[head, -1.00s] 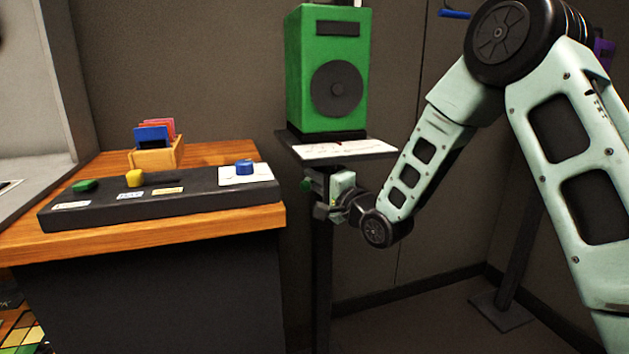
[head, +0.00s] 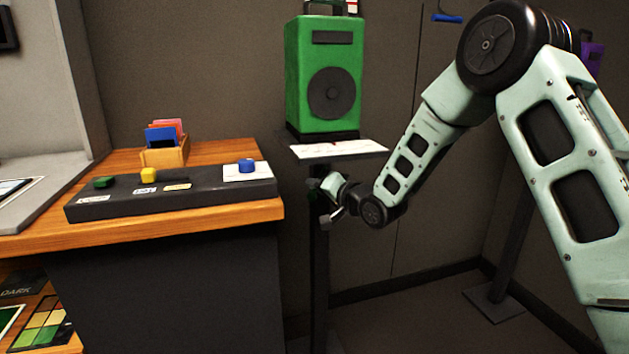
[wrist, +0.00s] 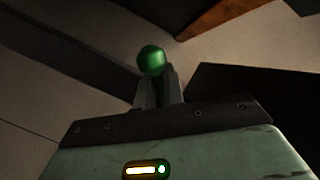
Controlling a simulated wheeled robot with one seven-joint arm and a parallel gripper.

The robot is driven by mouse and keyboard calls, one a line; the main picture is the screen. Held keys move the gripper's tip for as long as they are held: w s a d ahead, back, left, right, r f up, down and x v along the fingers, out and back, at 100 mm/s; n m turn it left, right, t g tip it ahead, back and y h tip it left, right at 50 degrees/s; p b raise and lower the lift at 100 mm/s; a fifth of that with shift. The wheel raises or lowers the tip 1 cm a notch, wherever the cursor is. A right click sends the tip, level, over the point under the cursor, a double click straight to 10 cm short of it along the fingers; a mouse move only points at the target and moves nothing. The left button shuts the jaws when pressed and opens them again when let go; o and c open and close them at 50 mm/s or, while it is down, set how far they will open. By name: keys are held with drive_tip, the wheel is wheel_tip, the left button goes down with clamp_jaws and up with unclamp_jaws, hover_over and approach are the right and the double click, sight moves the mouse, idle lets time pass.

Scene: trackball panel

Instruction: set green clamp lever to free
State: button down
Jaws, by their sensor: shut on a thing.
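The green clamp lever shows as a round green knob (wrist: 151,58) in the wrist view, at the tips of my gripper (wrist: 158,76). The two fingers are close together and shut on it. In the head view my gripper (head: 320,192) is just below the small shelf under the green speaker, beside the dark stand post. The lever is hidden there, so I cannot read its angle or any free mark.
The green speaker (head: 326,78) stands on the shelf with a white sheet (head: 338,149). Left is a wooden bench (head: 215,214) with a dark panel (head: 200,195) of coloured controls and a wooden card holder (head: 165,155).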

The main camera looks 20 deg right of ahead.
drive_tip(key=shift+d+f+n+g+h, duration=0.3)
drive_tip(key=shift+d+n+h, duration=0.3)
drive_tip(key=shift+n, duration=0.45)
drive_tip(key=shift+d+f+n+g+h, duration=0.25)
drive_tip(key=shift+d+n+h, duration=0.35)
drive_tip(key=shift+n, duration=0.5)
drive_tip(key=shift+d+f+n+g+h, duration=0.2)
drive_tip(key=shift+d+n+g+h, duration=0.25)
drive_tip(key=shift+n, duration=0.6)
drive_tip(key=shift+d+h, duration=0.1)
drive_tip(key=shift+h, duration=0.15)
drive_tip(key=c, duration=1.5)
unclamp_jaws()
drive_tip(key=shift+r, duration=0.1)
drive_tip(key=v, duration=0.5)
drive_tip(key=p+v, duration=0.1)
drive_tip(key=v, duration=0.5)
drive_tip(key=p+v, duration=0.1)
drive_tip(key=v, duration=0.5)
drive_tip(key=shift+s+d+f, duration=0.1)
drive_tip(key=shift+s+f, duration=0.15)
drive_tip(key=shift+s, duration=0.05)
